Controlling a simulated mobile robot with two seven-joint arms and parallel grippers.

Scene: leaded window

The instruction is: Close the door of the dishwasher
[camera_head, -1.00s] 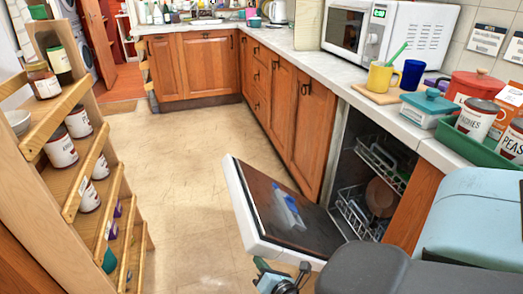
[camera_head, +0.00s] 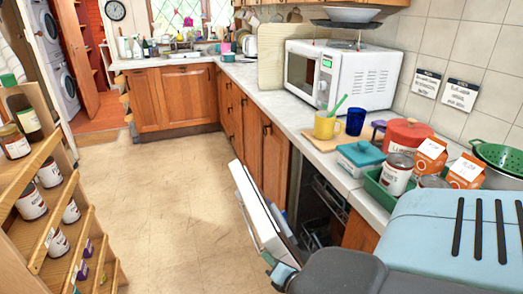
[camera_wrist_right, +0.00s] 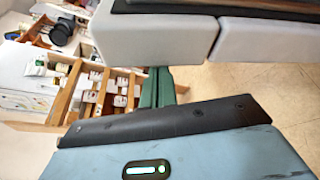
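The dishwasher's dark interior (camera_head: 318,212), with racks inside, shows between the door and the wooden cabinet. My right gripper (camera_head: 275,266) is low at the door's outer side, close to its lower edge. I cannot tell whether it touches the door, and its fingers are too hidden to show open or shut. My left gripper is out of view.
A wooden shelf rack (camera_head: 45,235) with jars stands at the left. The counter (camera_head: 255,88) above the dishwasher holds a microwave (camera_head: 345,75), a yellow mug (camera_head: 325,126) and a green tray (camera_head: 372,187) of goods. The floor (camera_head: 160,190) between is clear.

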